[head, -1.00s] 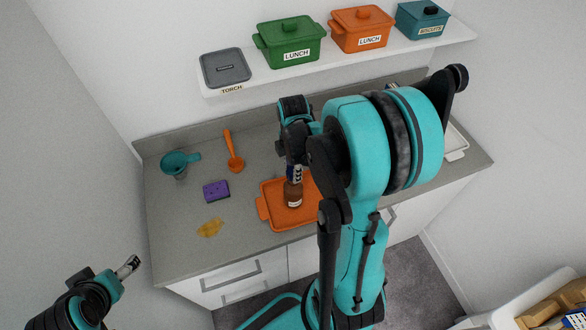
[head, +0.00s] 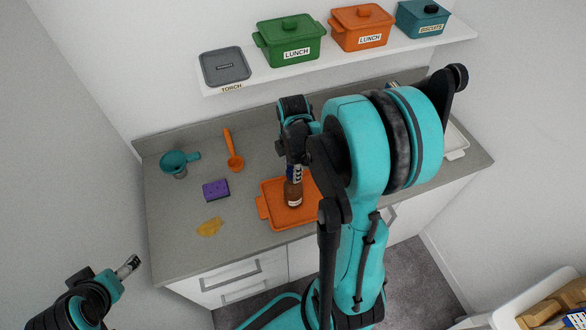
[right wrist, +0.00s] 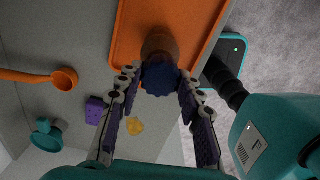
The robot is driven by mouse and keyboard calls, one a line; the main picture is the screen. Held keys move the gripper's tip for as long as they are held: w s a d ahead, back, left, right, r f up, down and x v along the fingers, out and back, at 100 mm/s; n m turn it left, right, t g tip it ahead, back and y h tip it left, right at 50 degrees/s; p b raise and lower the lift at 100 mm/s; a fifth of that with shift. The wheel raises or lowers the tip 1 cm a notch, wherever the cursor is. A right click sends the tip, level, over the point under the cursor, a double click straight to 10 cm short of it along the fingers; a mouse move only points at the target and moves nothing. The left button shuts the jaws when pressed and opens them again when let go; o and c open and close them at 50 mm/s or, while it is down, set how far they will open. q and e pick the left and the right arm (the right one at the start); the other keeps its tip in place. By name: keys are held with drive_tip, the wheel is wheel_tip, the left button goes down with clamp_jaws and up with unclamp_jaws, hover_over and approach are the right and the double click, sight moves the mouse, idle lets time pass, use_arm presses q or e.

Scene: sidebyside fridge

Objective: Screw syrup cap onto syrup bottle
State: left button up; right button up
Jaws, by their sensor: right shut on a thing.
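The brown syrup bottle (head: 293,194), with a pale label, stands upright on the orange tray (head: 265,210). In the right wrist view the bottle (right wrist: 160,45) shows behind the dark blue syrup cap (right wrist: 160,80). My right gripper (head: 294,174) points down over the bottle, and its fingertips (right wrist: 158,78) are shut on the cap. The cap sits in line with the bottle's top; whether its thread is engaged is hidden. My left gripper (head: 128,266) is at the lower left, off the counter and away from the bottle; its jaw opening is too small to tell.
A purple sponge (head: 216,190), a yellow spill (head: 209,227), an orange spoon (head: 233,155) and a teal cup-like utensil (head: 178,161) lie on the grey counter (head: 170,240) left of the tray. A shelf (head: 345,65) with lidded boxes hangs above the counter's back.

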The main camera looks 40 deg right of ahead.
drive_tip(key=shift+f+b, duration=1.05)
drive_tip(key=shift+f, duration=0.2)
drive_tip(key=o, duration=1)
drive_tip(key=shift+c, duration=0.2)
drive_tip(key=shift+r, duration=0.1)
wheel_tip(320, 180, up, 12)
drive_tip(key=shift+f, duration=0.1)
